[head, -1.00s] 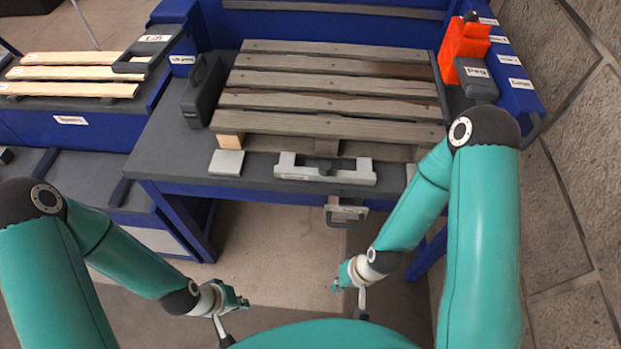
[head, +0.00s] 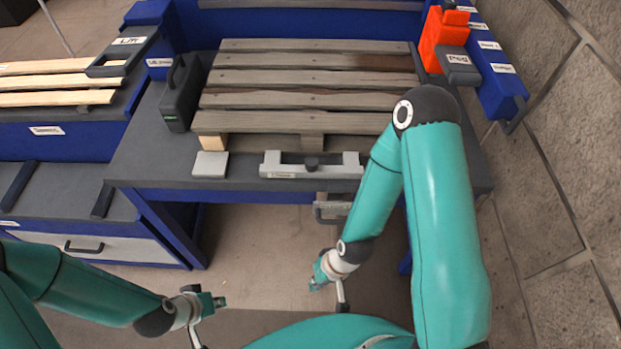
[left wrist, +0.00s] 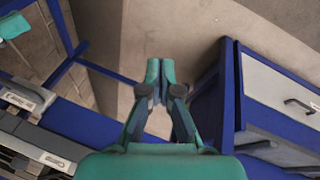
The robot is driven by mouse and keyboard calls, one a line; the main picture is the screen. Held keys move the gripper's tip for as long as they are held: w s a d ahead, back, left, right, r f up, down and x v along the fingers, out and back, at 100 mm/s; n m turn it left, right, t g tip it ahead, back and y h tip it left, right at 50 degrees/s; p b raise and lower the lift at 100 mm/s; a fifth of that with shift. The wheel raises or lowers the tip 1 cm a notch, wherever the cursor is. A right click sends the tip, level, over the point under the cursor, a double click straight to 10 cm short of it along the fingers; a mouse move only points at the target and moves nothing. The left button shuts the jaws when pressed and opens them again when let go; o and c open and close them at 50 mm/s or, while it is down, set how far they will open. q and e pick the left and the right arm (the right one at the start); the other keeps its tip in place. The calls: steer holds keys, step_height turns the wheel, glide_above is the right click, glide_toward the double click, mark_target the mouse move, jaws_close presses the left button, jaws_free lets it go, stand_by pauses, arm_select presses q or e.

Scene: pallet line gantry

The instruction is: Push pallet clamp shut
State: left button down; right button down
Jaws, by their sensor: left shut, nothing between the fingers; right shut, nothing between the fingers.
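A light grey clamp bracket (head: 290,170) with a dark knob in its middle sits at the table's front edge, just in front of the wooden pallet (head: 300,98). I cannot tell whether it touches the pallet. A grey handled part (head: 331,210) hangs below the table edge under it. My left gripper (head: 216,302) is shut and empty, low in front of the table, well apart from the clamp. In the left wrist view its fingertips (left wrist: 160,72) are together over bare floor. My right gripper (head: 316,284) is shut and empty, below and in front of the clamp.
A grey block (head: 210,164) lies left of the clamp. A dark case (head: 181,98) stands left of the pallet; an orange block (head: 440,42) stands at the right back. A drawer bench (head: 120,245) is at left, a stone wall (head: 550,160) at right. Floor between is clear.

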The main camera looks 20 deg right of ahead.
arm_select(q)
steer(key=w+d+r+m+t+b, duration=0.3)
steer(key=w+d+m+b, duration=0.15)
steer(key=d+m, duration=0.2)
steer(key=d+r+m+t+h+b, duration=0.4)
steer(key=d+r+m+t+b, duration=0.2)
steer(key=d+r+m, duration=0.9)
steer(key=shift+s+r+m+t+h+b, duration=0.3)
steer(key=shift+r+m+b, duration=0.2)
steer(key=shift+r+m, duration=0.4)
steer(key=shift+f, duration=0.2)
